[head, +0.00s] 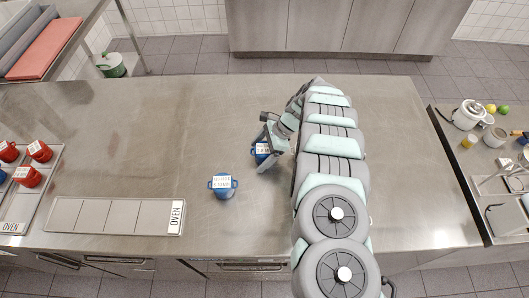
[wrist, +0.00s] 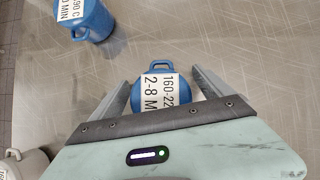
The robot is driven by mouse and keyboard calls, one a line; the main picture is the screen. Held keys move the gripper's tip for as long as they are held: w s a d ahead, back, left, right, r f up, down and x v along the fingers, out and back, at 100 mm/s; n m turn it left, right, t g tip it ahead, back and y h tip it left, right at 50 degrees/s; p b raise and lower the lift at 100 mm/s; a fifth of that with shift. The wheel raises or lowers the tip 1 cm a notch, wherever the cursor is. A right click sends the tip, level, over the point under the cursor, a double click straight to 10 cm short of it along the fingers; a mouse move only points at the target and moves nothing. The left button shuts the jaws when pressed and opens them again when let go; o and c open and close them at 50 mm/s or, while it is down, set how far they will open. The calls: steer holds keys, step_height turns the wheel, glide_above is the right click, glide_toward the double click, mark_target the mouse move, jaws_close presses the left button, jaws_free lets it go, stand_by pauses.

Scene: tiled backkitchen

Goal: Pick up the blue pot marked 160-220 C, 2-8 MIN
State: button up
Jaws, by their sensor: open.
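The blue pot marked 160-220 C, 2-8 MIN (wrist: 158,92) sits between the fingers of my gripper (wrist: 160,84) in the wrist view. Part of its label is cut off by the gripper body. In the head view this pot (head: 260,152) stands on the steel worktop, partly hidden by my gripper (head: 265,142). My gripper is open, one finger on each side of the pot; I cannot tell whether they touch it. Another blue pot (head: 222,188) stands nearer the front and left; it shows at the upper left of the wrist view (wrist: 92,22).
A pale labelled vessel (wrist: 24,160) is partly visible at the wrist view's lower left. An OVEN tray (head: 110,217) with empty sections lies at the front left. Red pots (head: 28,178) stand on another tray at the far left. The worktop's back left (head: 150,115) is clear.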

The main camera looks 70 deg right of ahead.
steer(key=shift+c, duration=0.2)
steer(key=c, duration=1.8)
steer(key=shift+o, duration=0.2)
steer(key=shift+r, duration=0.2)
